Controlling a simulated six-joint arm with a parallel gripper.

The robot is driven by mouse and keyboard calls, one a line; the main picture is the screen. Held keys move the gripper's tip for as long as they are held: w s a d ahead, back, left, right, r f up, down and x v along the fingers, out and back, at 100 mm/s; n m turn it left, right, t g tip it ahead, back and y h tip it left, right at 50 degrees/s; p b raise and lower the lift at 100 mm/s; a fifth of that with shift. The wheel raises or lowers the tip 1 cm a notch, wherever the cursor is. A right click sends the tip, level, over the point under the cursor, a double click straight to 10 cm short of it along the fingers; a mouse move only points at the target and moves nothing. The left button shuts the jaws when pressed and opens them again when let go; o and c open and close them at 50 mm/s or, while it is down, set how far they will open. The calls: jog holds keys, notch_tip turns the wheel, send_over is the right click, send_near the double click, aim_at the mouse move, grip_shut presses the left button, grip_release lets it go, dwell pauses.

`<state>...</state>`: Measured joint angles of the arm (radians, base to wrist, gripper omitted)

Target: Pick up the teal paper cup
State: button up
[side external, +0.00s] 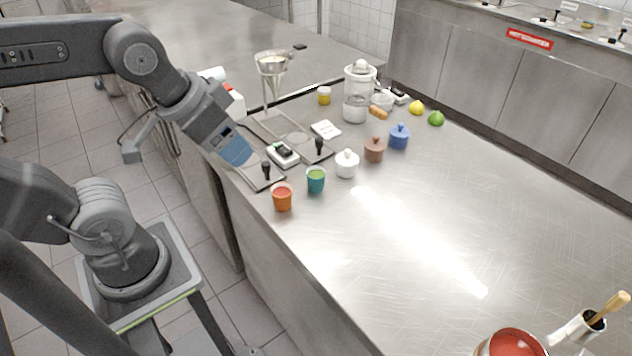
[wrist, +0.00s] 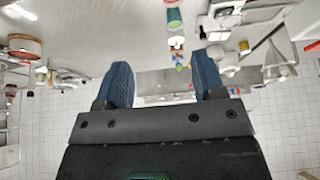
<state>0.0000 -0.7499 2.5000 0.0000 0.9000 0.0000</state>
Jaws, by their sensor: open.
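The teal paper cup (side external: 316,184) stands upright on the steel counter, with green showing inside its rim. It stands between an orange cup (side external: 282,200) and a white lidded pot (side external: 346,165). In the wrist view the teal cup (wrist: 174,19) is small, near the top edge, beyond and between the fingers. My gripper (side external: 240,156) is above the counter's left edge, to the left of and higher than the cup. Its blue fingers (wrist: 163,66) are spread apart with nothing between them, and do not touch the cup.
Brown (side external: 374,150) and blue (side external: 399,138) pots stand right of the white one. A red-filled container (side external: 512,345) is at the front right. The middle of the counter is clear.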

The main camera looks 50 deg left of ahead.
jog(key=shift+o, duration=0.9)
jog(key=g, duration=0.6)
send_over(316, 180)
jog(key=w+a, duration=0.1)
notch_tip(316, 180, down, 6)
notch_tip(316, 180, down, 8)
jog(key=shift+w+a, duration=0.1)
jog(key=shift+a+f, duration=0.15)
jog(key=shift+f, duration=1.25)
jog(key=shift+a+f, duration=0.1)
jog(key=shift+f, duration=1.25)
jog(key=c, duration=1)
